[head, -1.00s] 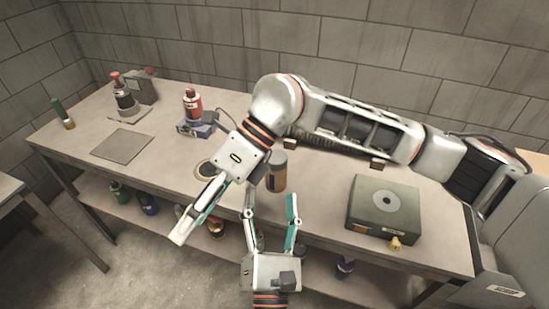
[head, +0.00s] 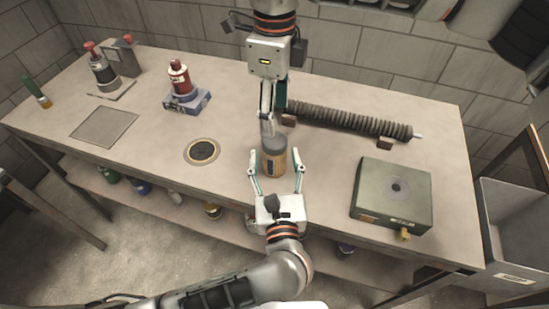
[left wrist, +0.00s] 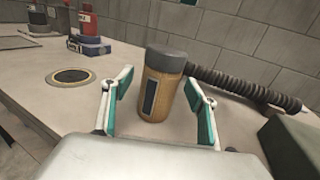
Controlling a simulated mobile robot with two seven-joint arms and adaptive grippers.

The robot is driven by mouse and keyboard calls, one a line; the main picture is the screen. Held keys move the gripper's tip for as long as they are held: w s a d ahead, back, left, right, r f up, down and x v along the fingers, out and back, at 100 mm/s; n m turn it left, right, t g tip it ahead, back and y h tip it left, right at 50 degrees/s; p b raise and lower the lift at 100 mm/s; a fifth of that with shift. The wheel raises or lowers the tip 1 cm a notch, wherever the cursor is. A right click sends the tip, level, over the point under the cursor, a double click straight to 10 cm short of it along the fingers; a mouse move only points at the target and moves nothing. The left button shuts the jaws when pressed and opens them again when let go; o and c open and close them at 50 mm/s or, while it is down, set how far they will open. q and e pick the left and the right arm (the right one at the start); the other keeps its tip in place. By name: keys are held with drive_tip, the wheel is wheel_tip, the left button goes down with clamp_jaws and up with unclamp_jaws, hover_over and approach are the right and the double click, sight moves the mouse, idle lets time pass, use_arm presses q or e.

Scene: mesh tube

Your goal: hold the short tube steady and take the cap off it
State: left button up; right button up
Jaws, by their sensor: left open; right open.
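The short tube (head: 271,164) stands upright near the table's front edge. It is tan-orange with a dark label and wears a grey cap (head: 274,144). The left wrist view also shows the tube (left wrist: 159,97) and its cap (left wrist: 168,59), upright between my fingertips with gaps at the sides. My left gripper (head: 275,162) is open and comes from the front, one finger on each side of the tube. My right gripper (head: 271,122) is open and points down, just above and behind the cap. One right finger partly hides the other.
A dark corrugated tube (head: 345,119) lies behind on brown blocks. A green-grey box (head: 392,195) stands to the right. A yellow-ringed disc (head: 202,151) lies left. A red bottle (head: 179,77) on a blue stand is further back left. The table between disc and tube is clear.

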use_arm(q)
drive_tip(key=shift+w+a, duration=0.1)
drive_tip(key=shift+w, duration=1.05)
